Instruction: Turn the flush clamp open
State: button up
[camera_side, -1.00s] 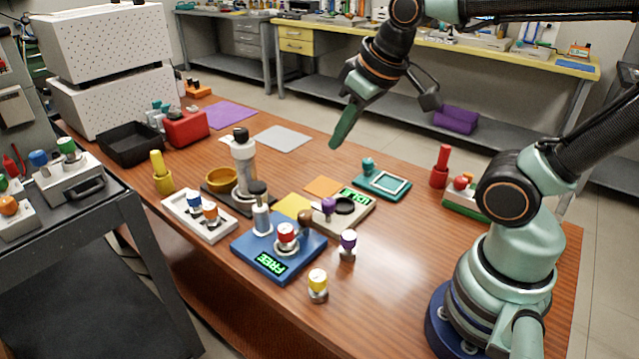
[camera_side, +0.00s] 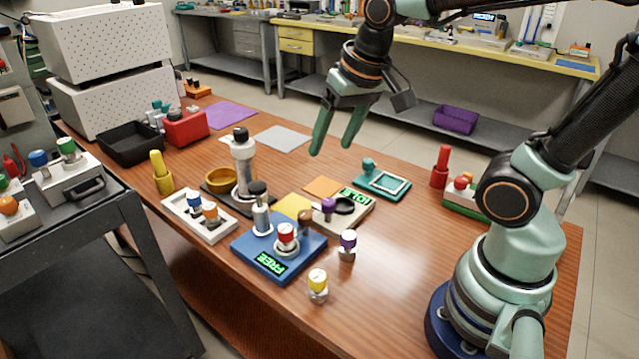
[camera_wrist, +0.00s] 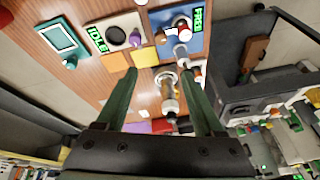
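A blue base (camera_side: 262,262) near the table's front carries a green-lit display reading FREE (camera_side: 273,263), a red-topped fitting (camera_side: 286,237), a black-topped post (camera_side: 261,208) and a brown knob (camera_side: 305,216). Which part is the flush clamp I cannot tell for sure. The blue base also shows at the top of the wrist view (camera_wrist: 158,19), with its FREE display (camera_wrist: 197,19). My gripper (camera_side: 334,148) is open and empty, high above the table and behind the blue base. Its two fingers frame the bench in the wrist view (camera_wrist: 157,64).
Beside the blue base stand a beige unit (camera_side: 350,217) with its own display, a purple-topped piece (camera_side: 347,246), a yellow-topped piece (camera_side: 318,286) and a white tray (camera_side: 190,222). A tall cylinder (camera_side: 243,165) rises behind. The right front table is clear.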

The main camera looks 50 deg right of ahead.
aim_at(305, 214)
jog(key=w+f+m+g, duration=0.1)
jog(key=w+f+m, duration=0.1)
jog(key=f, duration=0.4)
jog(key=w+f+m+g, duration=0.1)
jog(key=w+f+m, duration=0.1)
jog(key=f+m, duration=0.2)
jog(key=w+f+m+g, duration=0.2)
jog(key=f+m, duration=0.1)
jog(key=f, duration=0.5)
jog(key=shift+w+a+f, duration=0.2)
jog(key=shift+a, duration=0.05)
grip_shut()
